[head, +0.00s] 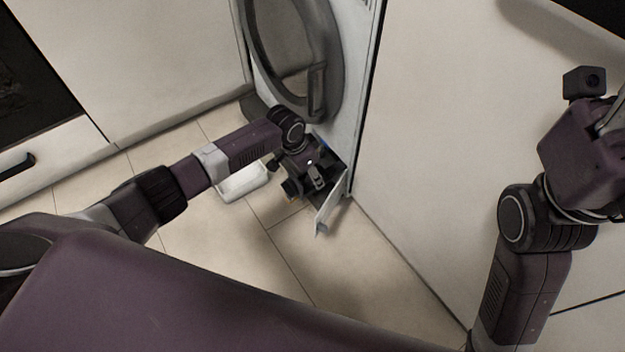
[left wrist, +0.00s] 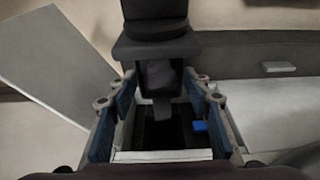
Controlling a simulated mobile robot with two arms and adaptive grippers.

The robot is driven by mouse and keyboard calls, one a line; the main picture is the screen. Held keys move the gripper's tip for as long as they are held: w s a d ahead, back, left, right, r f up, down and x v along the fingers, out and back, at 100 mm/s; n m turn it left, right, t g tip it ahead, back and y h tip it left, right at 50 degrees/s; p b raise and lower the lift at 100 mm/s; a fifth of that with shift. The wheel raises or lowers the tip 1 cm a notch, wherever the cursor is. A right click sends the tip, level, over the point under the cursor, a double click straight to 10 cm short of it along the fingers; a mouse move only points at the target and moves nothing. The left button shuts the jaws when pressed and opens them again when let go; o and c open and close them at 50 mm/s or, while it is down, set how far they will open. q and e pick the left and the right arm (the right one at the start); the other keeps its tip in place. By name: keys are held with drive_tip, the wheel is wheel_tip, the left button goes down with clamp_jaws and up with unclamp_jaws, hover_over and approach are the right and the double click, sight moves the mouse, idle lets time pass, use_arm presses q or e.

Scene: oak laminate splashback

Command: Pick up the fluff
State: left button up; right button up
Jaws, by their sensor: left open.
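My left gripper (head: 314,180) is at the low service opening of the white washing machine, beside its open flap (head: 328,212). In the left wrist view its fingers (left wrist: 165,115) are spread, one on each side of a dark recess. A greyish lump (left wrist: 160,74) shows between the fingers against a black part; it may be the fluff, but I cannot tell for sure. A small blue piece (left wrist: 199,126) lies in the recess near the right finger. My right gripper (head: 612,125) is cut off by the right edge, far from the opening.
A white shallow tray (head: 243,181) lies on the tiled floor beside my left arm. A plain cabinet panel (head: 470,130) stands close on the right. Floor in front of the flap is clear.

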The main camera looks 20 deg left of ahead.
use_arm(q)
drive_tip(key=c, duration=0.9)
drive_tip(key=shift+o, duration=0.2)
drive_tip(key=shift+r, duration=0.1)
